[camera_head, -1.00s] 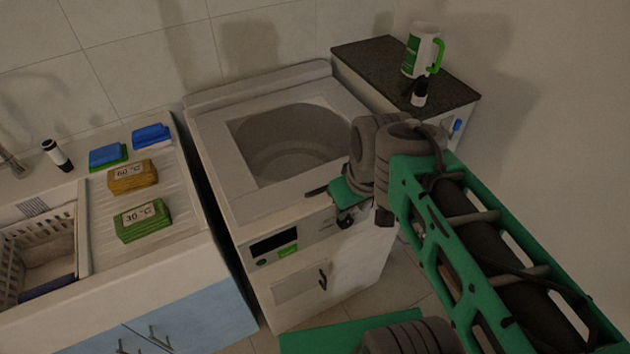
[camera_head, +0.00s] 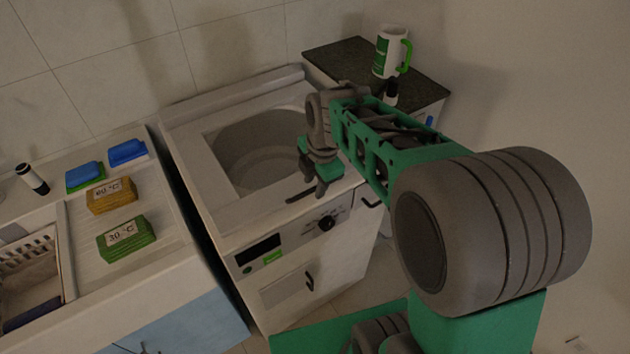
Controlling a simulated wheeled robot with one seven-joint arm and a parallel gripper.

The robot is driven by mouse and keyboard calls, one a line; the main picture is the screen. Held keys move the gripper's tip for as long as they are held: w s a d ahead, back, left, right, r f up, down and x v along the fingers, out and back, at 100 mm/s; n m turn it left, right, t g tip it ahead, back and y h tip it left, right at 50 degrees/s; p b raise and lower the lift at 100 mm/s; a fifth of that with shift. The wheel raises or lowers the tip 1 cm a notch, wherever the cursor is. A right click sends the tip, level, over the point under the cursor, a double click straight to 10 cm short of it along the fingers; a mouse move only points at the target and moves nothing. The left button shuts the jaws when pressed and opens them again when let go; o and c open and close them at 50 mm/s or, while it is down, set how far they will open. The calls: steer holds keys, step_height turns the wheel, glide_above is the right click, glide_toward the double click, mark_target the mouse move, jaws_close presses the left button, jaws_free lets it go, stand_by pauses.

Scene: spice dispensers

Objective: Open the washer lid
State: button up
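The washer (camera_head: 200,200) is a white top-loading machine in the middle of the view. Its lid (camera_head: 215,205) lies flat on top as a pale frame around a square window, with the round grey drum showing through. I see no raised panel. My gripper (camera_head: 308,194) is at the washer's front right top edge, above the control panel (camera_head: 290,243). Its dark fingers look spread apart with nothing between them. Whether a finger touches the lid's edge cannot be told. My green and grey arm hides the washer's right side.
Left of the washer, a counter holds an orange 60 °C box (camera_head: 111,195), a green 30 °C box (camera_head: 126,239), blue-topped boxes (camera_head: 127,152) and a basket (camera_head: 35,268). A dark-topped cabinet (camera_head: 345,62) with a mug (camera_head: 388,55) stands at the back right.

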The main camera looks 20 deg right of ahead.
steer(key=shift+f, duration=0.2)
steer(key=shift+c, duration=0.5)
jaws_close()
stand_by(0.8)
